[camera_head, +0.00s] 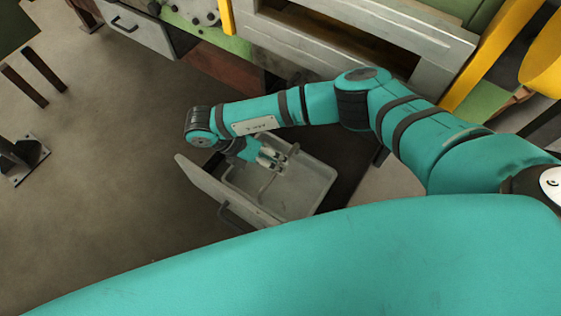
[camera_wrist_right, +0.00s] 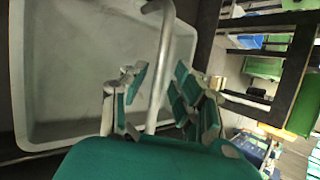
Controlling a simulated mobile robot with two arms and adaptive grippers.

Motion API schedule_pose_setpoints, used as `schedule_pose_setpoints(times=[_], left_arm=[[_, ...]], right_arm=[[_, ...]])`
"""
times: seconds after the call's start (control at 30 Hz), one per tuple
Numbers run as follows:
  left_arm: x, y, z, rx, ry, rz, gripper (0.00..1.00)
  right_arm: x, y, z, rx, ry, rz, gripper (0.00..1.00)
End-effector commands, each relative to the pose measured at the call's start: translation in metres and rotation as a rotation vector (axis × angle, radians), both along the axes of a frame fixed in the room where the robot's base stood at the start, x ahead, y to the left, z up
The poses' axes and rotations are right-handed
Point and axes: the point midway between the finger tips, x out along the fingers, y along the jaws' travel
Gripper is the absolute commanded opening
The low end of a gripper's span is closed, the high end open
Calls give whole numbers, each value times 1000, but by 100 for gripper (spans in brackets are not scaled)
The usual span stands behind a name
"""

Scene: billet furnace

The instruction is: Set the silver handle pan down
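My right gripper (camera_head: 270,158) is over the open grey drawer. In the right wrist view its fingers (camera_wrist_right: 155,88) are apart. A bent silver handle (camera_wrist_right: 160,65) runs between them, with gaps visible beside it, so it does not look clamped. The handle also shows as a thin rod below the gripper in the head view (camera_head: 266,186). I cannot make out a separate pan body; the handle lies over a pale grey, round-cornered basin (camera_wrist_right: 70,85), which is the drawer's interior in the head view (camera_head: 307,192). My left gripper is not in view.
The drawer's front panel (camera_head: 207,187) has a dark pull handle (camera_head: 236,217). The grey furnace frame (camera_head: 375,32) and yellow posts (camera_head: 500,55) stand behind. A closed drawer (camera_head: 140,27) is at upper left. The brown floor (camera_head: 90,190) at left is mostly clear.

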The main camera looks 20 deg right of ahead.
Motion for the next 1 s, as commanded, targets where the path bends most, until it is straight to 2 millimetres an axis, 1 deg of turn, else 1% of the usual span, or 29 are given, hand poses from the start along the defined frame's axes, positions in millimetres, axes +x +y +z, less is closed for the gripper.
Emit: schedule_pose_setpoints(times=[0.03, 0.2, 0.3, 0.43, 0.6, 1.0], left_arm=[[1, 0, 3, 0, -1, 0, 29], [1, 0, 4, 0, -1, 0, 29], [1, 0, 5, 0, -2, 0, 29], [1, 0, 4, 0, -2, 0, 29], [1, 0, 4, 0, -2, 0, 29], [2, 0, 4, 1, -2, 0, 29]], right_arm=[[4, 8, 12, 0, -5, 5, 29], [11, 32, 39, 0, -7, 5, 29], [14, 44, 53, -2, -5, 3, 29], [17, 55, 65, -1, -3, 2, 29], [18, 60, 72, -2, 0, 1, 29], [18, 60, 72, -1, 0, 1, 29]])
